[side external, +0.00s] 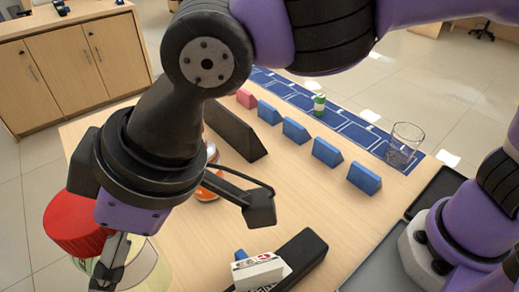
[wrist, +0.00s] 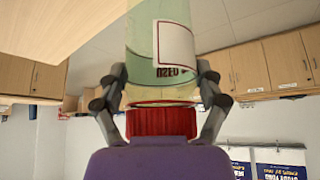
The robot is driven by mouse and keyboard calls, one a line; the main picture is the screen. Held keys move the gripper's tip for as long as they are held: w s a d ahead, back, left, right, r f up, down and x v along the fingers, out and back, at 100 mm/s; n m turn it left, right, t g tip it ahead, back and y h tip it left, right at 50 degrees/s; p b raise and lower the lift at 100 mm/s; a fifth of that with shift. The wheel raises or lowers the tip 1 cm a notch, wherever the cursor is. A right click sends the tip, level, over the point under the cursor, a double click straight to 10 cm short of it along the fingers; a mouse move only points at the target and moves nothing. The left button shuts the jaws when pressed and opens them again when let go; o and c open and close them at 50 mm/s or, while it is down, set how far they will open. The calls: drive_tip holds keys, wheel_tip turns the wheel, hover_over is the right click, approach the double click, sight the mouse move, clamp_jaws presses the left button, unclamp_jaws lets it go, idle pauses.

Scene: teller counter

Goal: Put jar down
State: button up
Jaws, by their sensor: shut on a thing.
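A jar with a red lid (side external: 75,222) and a pale, see-through body (side external: 150,268) is at the lower left of the side view, partly behind my gripper and cut off by the frame. In the wrist view the jar (wrist: 142,42) carries a white label with upside-down lettering, and its red lid (wrist: 160,122) is nearest my palm. My gripper (wrist: 161,92) is shut on the jar, one finger on each side below the lid. In the side view my gripper (side external: 112,262) overlaps the jar near the table's left edge. Whether the jar's base touches anything is hidden.
The wooden table (side external: 200,250) holds several blue wedge blocks (side external: 326,152), a pink one (side external: 246,98), a large dark wedge (side external: 232,132), a clear glass (side external: 403,145) and a small green bottle (side external: 319,105). A black holder (side external: 305,255) and white box (side external: 260,270) sit in front.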

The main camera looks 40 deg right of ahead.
drive_tip(key=d+m+t, duration=0.1)
drive_tip(key=d+m, duration=0.1)
drive_tip(key=d, duration=2)
drive_tip(key=w+d+f, duration=0.8)
drive_tip(key=f, duration=0.2)
drive_tip(key=shift+w+h, duration=0.2)
drive_tip(key=shift+h, duration=0.1)
drive_tip(key=shift+d+f, duration=0.1)
drive_tip(key=shift+f, duration=0.15)
drive_tip(key=o, duration=1.2)
drive_tip(key=shift+o, duration=0.2)
